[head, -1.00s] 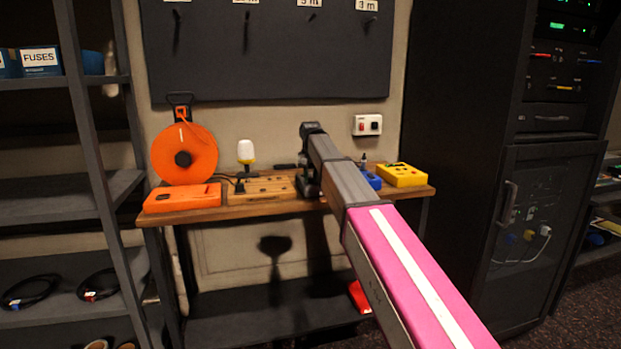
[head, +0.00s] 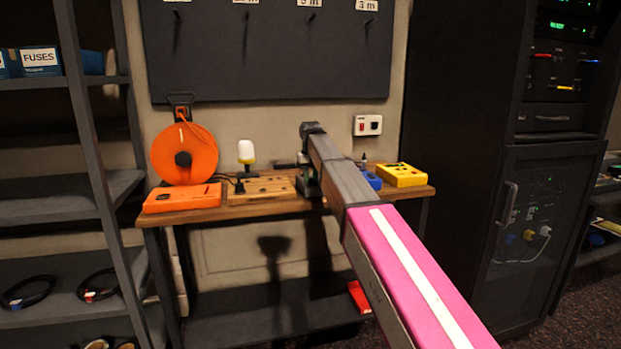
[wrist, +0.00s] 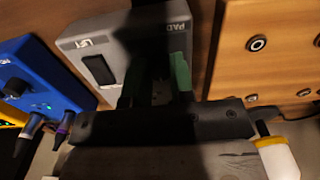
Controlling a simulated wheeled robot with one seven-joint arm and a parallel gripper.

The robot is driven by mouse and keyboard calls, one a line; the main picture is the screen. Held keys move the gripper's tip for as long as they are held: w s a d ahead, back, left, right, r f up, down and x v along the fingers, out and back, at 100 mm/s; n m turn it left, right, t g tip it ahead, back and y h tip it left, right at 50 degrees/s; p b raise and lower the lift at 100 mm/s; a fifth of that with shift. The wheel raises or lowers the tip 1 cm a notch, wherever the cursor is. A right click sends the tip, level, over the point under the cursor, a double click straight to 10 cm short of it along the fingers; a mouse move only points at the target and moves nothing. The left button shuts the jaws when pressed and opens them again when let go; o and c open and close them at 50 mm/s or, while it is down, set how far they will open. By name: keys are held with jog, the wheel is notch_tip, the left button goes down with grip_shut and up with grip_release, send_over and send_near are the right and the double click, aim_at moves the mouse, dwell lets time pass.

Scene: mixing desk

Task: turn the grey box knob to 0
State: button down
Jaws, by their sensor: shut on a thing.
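The grey box (wrist: 93,50) lies on the desk in the wrist view, with a black switch and upside-down lettering on its top face. My gripper (wrist: 155,78) is over the box with its greenish fingers pointing down to the top face near the "PAD" lettering. The fingers are shut on the knob, which is mostly hidden between them and in dark shadow. I cannot read the knob's pointer or scale. In the head view my own arm hides most of the box and the gripper.
A blue box (wrist: 38,80) with plugged cables is left of the grey box in the wrist view. A wooden box (wrist: 270,50) is close on the right. A white lamp (head: 246,152), orange reel (head: 190,150) and yellow box (head: 402,175) stand on the desk (head: 225,211).

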jog(key=c, duration=1)
grip_release()
notch_tip(320, 180, up, 11)
jog(key=shift+f, duration=0.1)
